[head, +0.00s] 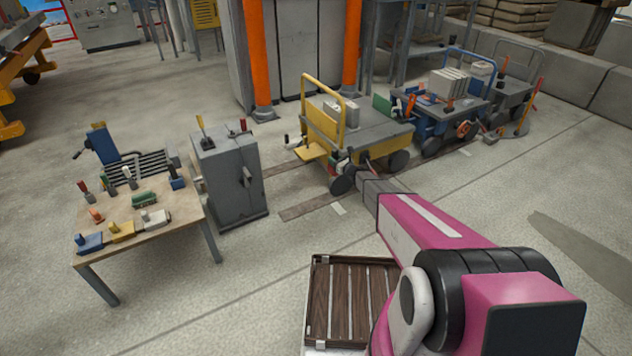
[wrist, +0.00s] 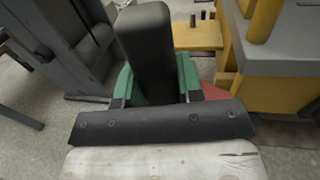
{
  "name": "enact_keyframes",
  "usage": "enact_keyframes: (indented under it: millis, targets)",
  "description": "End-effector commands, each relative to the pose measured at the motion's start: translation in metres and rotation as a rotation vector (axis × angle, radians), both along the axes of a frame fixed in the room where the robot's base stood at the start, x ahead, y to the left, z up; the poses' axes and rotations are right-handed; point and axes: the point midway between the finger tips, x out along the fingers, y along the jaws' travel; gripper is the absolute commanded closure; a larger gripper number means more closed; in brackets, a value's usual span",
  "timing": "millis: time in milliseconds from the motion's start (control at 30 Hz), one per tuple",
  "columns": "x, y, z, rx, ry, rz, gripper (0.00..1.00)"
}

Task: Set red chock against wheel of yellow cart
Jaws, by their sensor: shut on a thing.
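The yellow cart (head: 355,138) stands on the floor rails right of centre, with a dark wheel (head: 342,184) at its near left corner. My gripper (wrist: 158,84) has green fingers, closed around a dark upright piece. A red part (wrist: 215,92), which looks like the red chock, shows low beside the right finger, by the cart's yellow side (wrist: 265,95). Most of it is hidden behind my gripper. In the head view my arm reaches to the cart's near end. I cannot tell whether the chock touches the wheel or the floor.
A blue cart (head: 440,115) is close on the right.

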Motion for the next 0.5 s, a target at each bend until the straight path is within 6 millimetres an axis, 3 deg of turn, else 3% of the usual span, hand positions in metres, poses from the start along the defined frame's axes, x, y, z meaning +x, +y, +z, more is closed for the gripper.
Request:
enact_keyframes:
  millis: [33, 200, 333, 500]
  targets:
    - [0.016, 0.014, -0.028, 0.001, 0.003, -0.003, 1.0]
    - [0.038, 0.048, -0.094, 0.001, 0.001, -0.024, 1.0]
    - [0.049, 0.07, -0.136, 0.001, 0.001, -0.037, 1.0]
    - [0.056, 0.089, -0.172, 0.002, -0.001, -0.049, 1.0]
